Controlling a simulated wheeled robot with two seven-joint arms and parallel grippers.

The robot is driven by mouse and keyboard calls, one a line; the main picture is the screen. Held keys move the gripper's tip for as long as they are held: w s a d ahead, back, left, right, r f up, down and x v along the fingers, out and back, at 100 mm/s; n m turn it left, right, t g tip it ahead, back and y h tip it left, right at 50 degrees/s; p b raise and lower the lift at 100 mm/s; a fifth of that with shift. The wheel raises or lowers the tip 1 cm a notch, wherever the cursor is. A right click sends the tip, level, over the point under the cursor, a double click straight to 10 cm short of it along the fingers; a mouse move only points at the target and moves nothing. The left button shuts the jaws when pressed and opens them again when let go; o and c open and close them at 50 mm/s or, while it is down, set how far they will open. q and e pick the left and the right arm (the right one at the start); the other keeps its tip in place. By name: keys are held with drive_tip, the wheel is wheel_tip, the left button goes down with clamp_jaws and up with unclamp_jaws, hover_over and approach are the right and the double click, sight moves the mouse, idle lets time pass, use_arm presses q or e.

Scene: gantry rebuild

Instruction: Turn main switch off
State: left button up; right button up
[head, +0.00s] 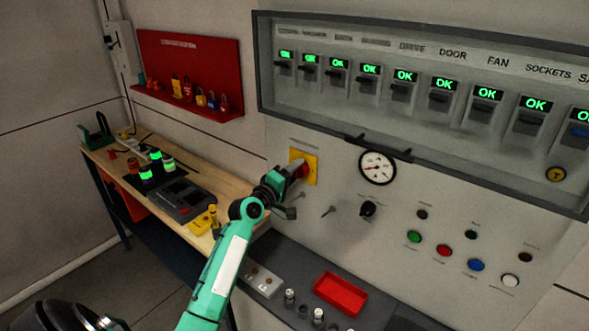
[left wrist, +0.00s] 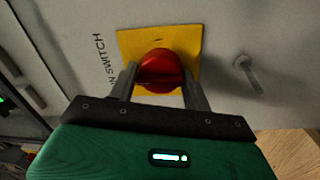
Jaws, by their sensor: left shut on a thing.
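The main switch is a red rotary knob (left wrist: 160,72) on a yellow square plate (left wrist: 190,40), fixed to the grey panel. Part of the lettering "SWITCH" shows beside the plate in the left wrist view. In the head view the yellow plate (head: 309,163) and a bit of the red knob (head: 303,171) show behind my gripper. My left gripper (left wrist: 158,88) is shut on the red knob, one finger on each side of it. It also shows at the panel in the head view (head: 292,172). The knob's exact turn angle is hard to tell. My right gripper is not in view.
A gauge (head: 377,167) and a black selector (head: 368,209) sit right of the switch. A small lever (left wrist: 250,75) sticks out beside the plate. Several breakers with green "OK" displays line the cabinet (head: 420,125) above. A red tray (head: 341,294) lies below; a wooden bench (head: 225,188) stands left.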

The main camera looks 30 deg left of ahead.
use_arm(q)
drive_tip(key=shift+f+n, duration=0.1)
drive_tip(key=shift+n, duration=0.4)
drive_tip(key=o, duration=0.9)
drive_tip(key=shift+a, duration=0.1)
drive_tip(key=shift+o, duration=0.2)
drive_tip(key=shift+s+f, duration=0.1)
drive_tip(key=shift+s, duration=0.2)
drive_tip(key=s+a+b, duration=0.1)
drive_tip(key=s+b, duration=0.3)
drive_tip(key=s, duration=0.9)
drive_tip(key=shift+f+b, duration=0.4)
drive_tip(key=shift+f, duration=0.05)
